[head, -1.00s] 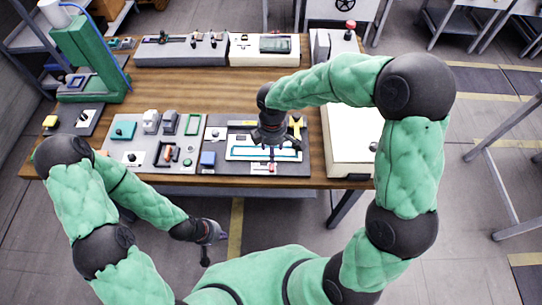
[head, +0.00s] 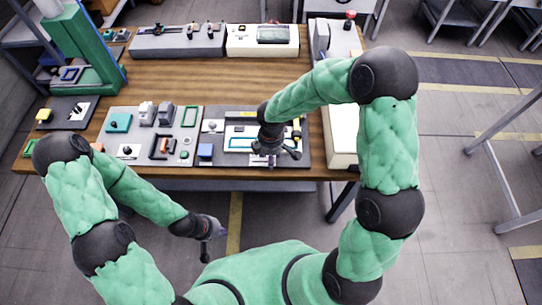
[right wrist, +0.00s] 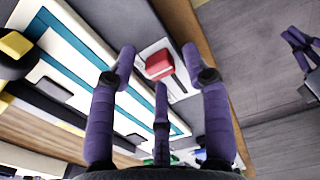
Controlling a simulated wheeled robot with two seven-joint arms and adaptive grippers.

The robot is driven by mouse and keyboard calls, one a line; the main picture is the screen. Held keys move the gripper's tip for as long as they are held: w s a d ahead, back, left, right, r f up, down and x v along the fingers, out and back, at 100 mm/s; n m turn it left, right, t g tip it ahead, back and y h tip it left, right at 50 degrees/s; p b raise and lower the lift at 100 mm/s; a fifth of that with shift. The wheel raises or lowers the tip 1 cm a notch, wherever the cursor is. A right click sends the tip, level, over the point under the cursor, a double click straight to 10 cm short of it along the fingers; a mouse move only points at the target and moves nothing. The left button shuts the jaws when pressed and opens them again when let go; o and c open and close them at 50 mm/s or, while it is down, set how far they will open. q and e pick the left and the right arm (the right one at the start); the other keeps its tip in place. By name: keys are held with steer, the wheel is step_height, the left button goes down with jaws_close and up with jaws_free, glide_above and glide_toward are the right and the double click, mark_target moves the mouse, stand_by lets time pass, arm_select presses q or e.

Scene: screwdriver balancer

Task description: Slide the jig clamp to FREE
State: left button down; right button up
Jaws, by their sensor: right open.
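The jig clamp shows in the right wrist view as a red slider knob (right wrist: 160,65) on a white plate (right wrist: 178,88) with a dark slot. No lettering can be read there. My right gripper (right wrist: 158,74) is open, with its purple fingers spread around the knob in that view; I cannot tell if any finger touches it. In the head view my right gripper (head: 274,156) is over the front edge of the dark jig board (head: 215,142) and hides the clamp. My left gripper (head: 206,242) hangs off the table's front, far from the clamp; its fingers are too small to judge.
The white and teal framed part (head: 236,144) lies on the board by the right gripper. A blue block (head: 205,151) is left of it. A grey panel (head: 128,137) with several fixtures stands further left. A white box (head: 342,140) is at the right. Bare wood (head: 200,84) lies behind.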

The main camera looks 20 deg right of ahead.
mark_target(253, 161)
steer(key=shift+c, duration=0.3)
jaws_close()
steer(key=a, duration=0.2)
steer(key=w+a, duration=0.1)
steer(key=a, duration=0.1)
steer(key=w+a, duration=0.1)
steer(key=a, duration=0.1)
steer(key=shift+a+r+p, duration=0.1)
steer(key=shift+r+p, duration=0.05)
steer(key=shift+p, duration=0.15)
steer(key=shift+c, duration=0.5)
jaws_free()
steer(key=shift+o, duration=0.8)
step_height(253, 161, up, 12)
